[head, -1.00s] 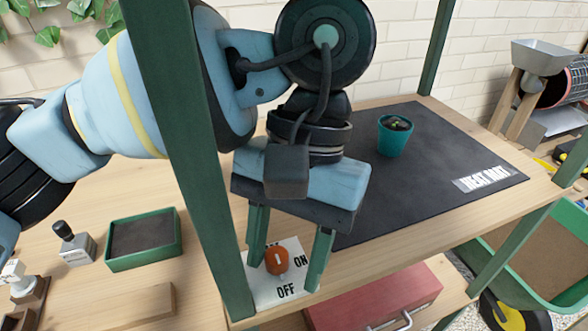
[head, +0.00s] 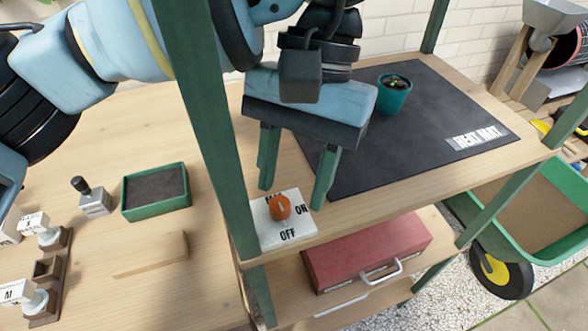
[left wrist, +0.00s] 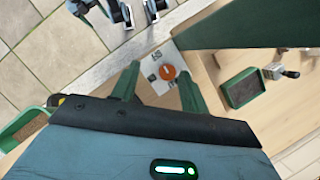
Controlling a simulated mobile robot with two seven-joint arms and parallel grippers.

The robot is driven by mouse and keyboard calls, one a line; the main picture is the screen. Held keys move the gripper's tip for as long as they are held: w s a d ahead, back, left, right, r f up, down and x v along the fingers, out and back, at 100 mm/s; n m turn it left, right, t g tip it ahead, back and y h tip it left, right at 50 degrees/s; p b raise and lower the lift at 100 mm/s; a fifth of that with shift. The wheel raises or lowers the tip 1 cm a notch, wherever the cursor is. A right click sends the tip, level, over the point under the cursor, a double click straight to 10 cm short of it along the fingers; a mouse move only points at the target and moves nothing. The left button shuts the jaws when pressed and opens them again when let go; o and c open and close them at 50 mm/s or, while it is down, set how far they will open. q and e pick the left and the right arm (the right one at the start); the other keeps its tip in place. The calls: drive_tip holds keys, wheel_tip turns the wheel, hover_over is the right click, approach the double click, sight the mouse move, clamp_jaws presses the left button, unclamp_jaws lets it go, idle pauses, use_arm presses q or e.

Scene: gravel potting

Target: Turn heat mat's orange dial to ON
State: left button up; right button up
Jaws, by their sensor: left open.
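The heat mat's orange dial (head: 279,207) sits on a white plate (head: 270,236) at the shelf's front left corner. ON is printed to the dial's right and OFF below it; a third label behind it is partly hidden. I cannot tell which way the dial points. My left gripper (head: 291,198) is open and empty, its fingers pointing down just above and behind the dial, apart from it. In the left wrist view the dial (left wrist: 168,72) shows between and beyond the fingertips. The black heat mat (head: 420,140) lies behind. My right gripper is not clearly shown.
A green shelf post (head: 205,120) stands close left of the gripper. A teal pot (head: 393,97) with a seedling stands on the mat. A red toolbox (head: 365,250) is on the shelf below. A green tray (head: 157,212) of soil is on the bench at left.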

use_arm(q)
drive_tip(key=shift+w+d+r+p, duration=0.1)
drive_tip(key=shift+w+d+p, duration=0.3)
drive_tip(key=shift+w, duration=0.55)
drive_tip(key=shift+w+d+p, duration=0.2)
drive_tip(key=shift+w+d, duration=0.4)
drive_tip(key=shift+w, duration=0.35)
drive_tip(key=shift+w+d+p, duration=0.2)
drive_tip(key=shift+w+d, duration=0.15)
drive_tip(key=shift+w, duration=0.3)
drive_tip(key=shift+w+d+p, duration=0.2)
drive_tip(key=shift+w+d, duration=0.1)
drive_tip(key=shift+w, duration=0.3)
drive_tip(key=shift+w+d, duration=0.2)
drive_tip(key=shift+w, duration=0.4)
use_arm(e)
drive_tip(key=r, duration=0.1)
drive_tip(key=w+r, duration=0.1)
drive_tip(key=shift+w+r, duration=0.15)
drive_tip(key=shift+r, duration=0.15)
